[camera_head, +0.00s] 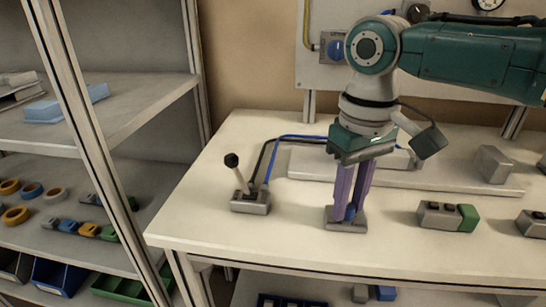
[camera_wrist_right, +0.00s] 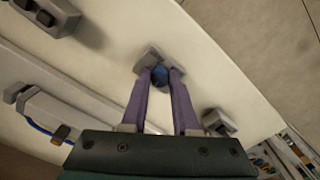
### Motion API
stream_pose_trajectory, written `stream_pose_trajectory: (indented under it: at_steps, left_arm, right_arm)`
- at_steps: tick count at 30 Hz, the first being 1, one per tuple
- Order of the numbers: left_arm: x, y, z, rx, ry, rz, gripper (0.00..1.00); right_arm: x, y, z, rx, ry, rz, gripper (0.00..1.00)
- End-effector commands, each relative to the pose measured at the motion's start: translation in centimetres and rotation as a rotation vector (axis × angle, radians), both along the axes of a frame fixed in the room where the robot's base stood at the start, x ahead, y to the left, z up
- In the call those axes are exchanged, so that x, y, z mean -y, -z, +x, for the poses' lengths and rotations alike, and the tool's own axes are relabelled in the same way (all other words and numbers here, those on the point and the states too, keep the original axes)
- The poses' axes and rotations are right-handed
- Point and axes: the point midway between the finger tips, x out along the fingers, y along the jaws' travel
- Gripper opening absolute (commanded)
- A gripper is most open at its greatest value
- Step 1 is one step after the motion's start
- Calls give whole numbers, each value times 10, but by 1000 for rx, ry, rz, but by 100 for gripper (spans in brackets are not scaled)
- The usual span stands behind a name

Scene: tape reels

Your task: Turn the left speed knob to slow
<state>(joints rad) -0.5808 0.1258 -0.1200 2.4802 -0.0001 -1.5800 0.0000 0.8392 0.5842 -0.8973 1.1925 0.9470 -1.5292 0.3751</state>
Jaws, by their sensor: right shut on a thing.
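My left gripper is not in view.
A lever box (camera_head: 250,203) with a black ball handle stands left on the table. A long grey rail unit (camera_head: 310,165) lies behind. A box with a green end (camera_head: 447,216) is to the right. A wall panel carries another blue knob (camera_head: 337,48). Shelves (camera_head: 120,110) stand left.

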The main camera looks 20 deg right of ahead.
Motion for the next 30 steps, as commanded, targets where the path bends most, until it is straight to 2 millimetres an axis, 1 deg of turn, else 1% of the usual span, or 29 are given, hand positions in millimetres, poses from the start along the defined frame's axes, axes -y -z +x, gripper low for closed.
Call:
stream_pose_trajectory:
  at_steps: [8,14,20,30]
  left_arm:
    - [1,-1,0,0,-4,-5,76]
    - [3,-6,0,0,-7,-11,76]
    - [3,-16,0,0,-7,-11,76]
    - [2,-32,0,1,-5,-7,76]
  right_arm:
    - [0,-1,0,0,-4,0,0]
    - [0,-2,0,0,-49,1,0]
    - [0,-3,0,-1,-166,2,0]
    - [-1,-3,0,0,-476,2,0]
